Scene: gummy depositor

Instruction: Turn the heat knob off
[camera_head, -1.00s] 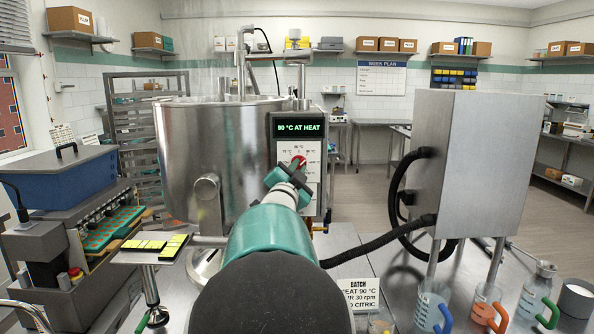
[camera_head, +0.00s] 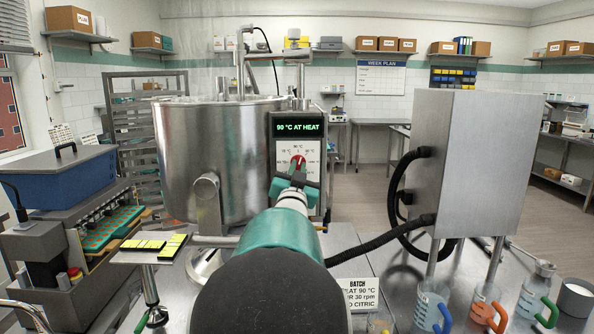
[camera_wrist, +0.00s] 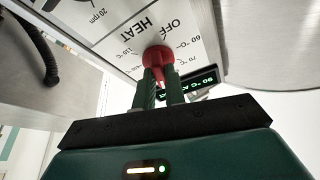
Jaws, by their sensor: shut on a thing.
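The red heat knob (camera_head: 298,160) sits on a white dial panel below a dark display (camera_head: 298,125) reading "90 °C AT HEAT". The panel is beside the steel kettle (camera_head: 195,150). My gripper (camera_head: 298,172) is at the knob, its fingers reaching the panel. In the wrist view the two green fingers (camera_wrist: 162,85) are closed around the grip of the red knob (camera_wrist: 158,57). The labels "OFF", "HEAT" and several temperatures show around it, tilted in the picture. The fingers partly hide the knob, and I cannot tell which mark it points to.
A steel cabinet (camera_head: 470,165) with black hoses (camera_head: 375,243) stands to the right. A batch card (camera_head: 358,293) is on the table near my arm. Handled jugs (camera_head: 484,305) stand at the front right. A depositor with a green mould tray (camera_head: 112,228) is at the left.

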